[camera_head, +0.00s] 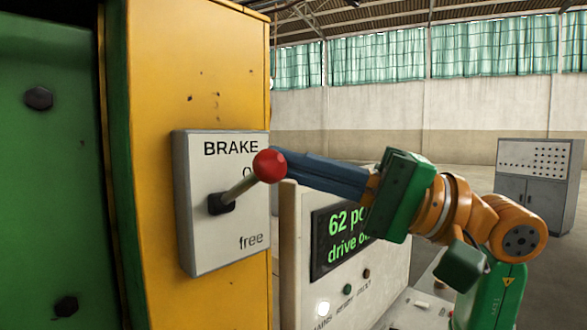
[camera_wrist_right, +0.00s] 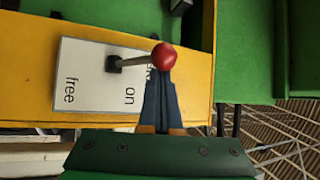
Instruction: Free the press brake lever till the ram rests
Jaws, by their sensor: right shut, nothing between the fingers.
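The brake lever (camera_head: 238,190) has a thin rod and a red knob (camera_head: 269,166). It juts from a white panel (camera_head: 192,230) marked BRAKE, with "free" at the bottom and "on" mostly hidden behind the knob. The knob appears up toward the "on" side. My right gripper (camera_head: 286,164) comes in from the right, its blue fingers shut and empty. Their tips are right at the knob; I cannot tell if they touch it. In the right wrist view the red knob (camera_wrist_right: 164,56) sits just beyond the fingertips (camera_wrist_right: 159,84). My left gripper and the ram are not identifiable.
The panel is on a yellow column (camera_head: 200,60) beside a green machine body (camera_head: 45,170) with bolts. A control stand (camera_head: 288,250) with a green-lettered display (camera_head: 340,238), partly covered by my right arm, stands below right. A grey cabinet (camera_head: 538,180) stands far right.

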